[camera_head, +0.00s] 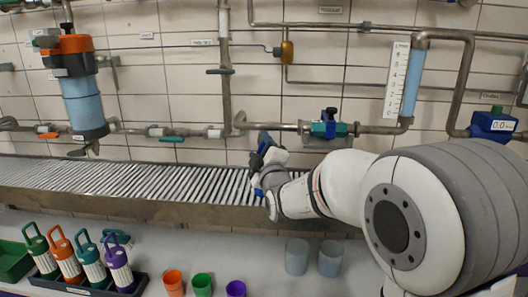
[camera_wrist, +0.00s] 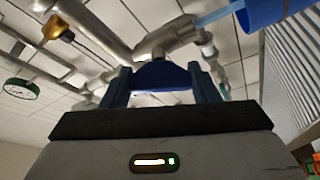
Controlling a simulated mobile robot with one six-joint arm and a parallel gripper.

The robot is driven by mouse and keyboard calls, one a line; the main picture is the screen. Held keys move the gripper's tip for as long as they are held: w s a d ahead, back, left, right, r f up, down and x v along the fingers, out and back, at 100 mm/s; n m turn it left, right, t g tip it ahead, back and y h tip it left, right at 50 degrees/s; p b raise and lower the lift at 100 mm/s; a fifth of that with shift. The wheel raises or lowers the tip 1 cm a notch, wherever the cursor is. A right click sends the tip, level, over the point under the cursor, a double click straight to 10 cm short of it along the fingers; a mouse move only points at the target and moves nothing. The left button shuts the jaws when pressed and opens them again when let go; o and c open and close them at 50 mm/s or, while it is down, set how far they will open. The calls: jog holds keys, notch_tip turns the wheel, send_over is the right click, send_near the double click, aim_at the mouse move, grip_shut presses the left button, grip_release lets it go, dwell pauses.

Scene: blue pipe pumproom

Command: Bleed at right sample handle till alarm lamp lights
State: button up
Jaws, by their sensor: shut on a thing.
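My gripper (camera_head: 266,150) is at the wall pipe, above the slatted drain rack, and hides most of what is there in the head view. In the wrist view my gripper (camera_wrist: 158,82) has its two fingers on either side of a blue handle (camera_wrist: 160,74) under a grey pipe, shut on it. A thin light-blue stream (camera_wrist: 218,14) runs from the pipe outlet toward a blue cup-like thing (camera_wrist: 268,10). An amber lamp-like part (camera_head: 286,51) hangs on the wall pipe and looks dull; it also appears in the wrist view (camera_wrist: 58,30).
An orange sample handle (camera_head: 48,135) and a green one (camera_head: 172,139) sit left along the pipe. Bottles in a tray (camera_head: 75,288) and several cups stand in front of the rack (camera_head: 140,183).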

jog(key=shift+r+n, duration=0.1)
jog(key=shift+n, duration=0.6)
jog(key=shift+n+g, duration=0.3)
jog(key=shift+g, duration=0.1)
jog(key=o, duration=1)
jog(key=v, duration=0.7)
jog(key=shift+s+d+p, duration=0.2)
jog(key=shift+s+p, duration=0.15)
jog(key=shift+p, duration=0.05)
